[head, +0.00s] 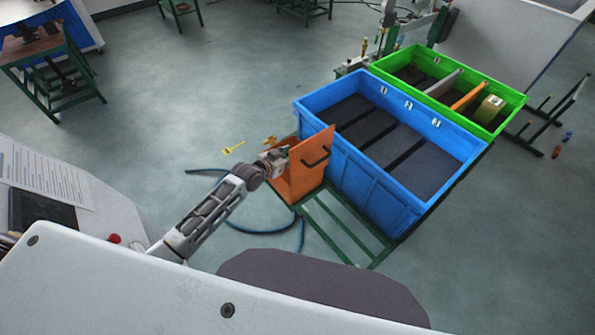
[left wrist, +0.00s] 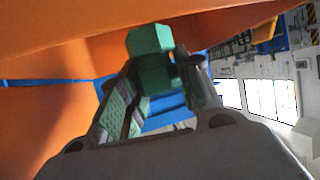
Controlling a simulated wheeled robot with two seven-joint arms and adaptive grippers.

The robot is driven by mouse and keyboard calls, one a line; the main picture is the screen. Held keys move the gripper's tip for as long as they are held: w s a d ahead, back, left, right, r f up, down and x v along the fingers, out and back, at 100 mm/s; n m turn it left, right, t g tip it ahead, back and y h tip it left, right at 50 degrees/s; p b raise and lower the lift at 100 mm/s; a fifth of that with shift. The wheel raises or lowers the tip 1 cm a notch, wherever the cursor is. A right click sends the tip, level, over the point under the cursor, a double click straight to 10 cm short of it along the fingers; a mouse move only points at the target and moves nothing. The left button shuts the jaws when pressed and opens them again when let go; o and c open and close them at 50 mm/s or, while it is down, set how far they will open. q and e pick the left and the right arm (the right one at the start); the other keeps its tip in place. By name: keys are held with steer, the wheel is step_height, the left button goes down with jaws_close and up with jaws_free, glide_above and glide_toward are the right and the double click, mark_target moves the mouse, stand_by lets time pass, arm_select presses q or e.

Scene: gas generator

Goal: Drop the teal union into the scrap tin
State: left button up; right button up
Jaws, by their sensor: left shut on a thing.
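The teal union (left wrist: 150,62) is between the fingers of my left gripper (left wrist: 158,82), which is shut on it, in the left wrist view. In the head view my left gripper (head: 280,156) is at the left side of an orange box (head: 303,178) with a black handle. The union cannot be made out there. Orange walls (left wrist: 50,118) surround the gripper on the left and top of the wrist view. No thing is clearly marked as the scrap tin; the orange box may be it. My right gripper is not in view.
A blue crate (head: 362,178) stands right of the orange box on a green frame (head: 340,225). A green crate (head: 515,103) behind it holds an orange bar and a yellowish box (head: 488,108). A blue hose (head: 262,231) lies on the floor. Open floor (head: 200,90) is at the left.

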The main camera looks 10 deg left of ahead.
arm_select(q)
steer(key=o, duration=1.2)
steer(key=shift+o, duration=0.3)
steer(key=shift+s, duration=0.15)
steer(key=v, duration=0.7)
steer(key=shift+r, duration=0.15)
stand_by(0.6)
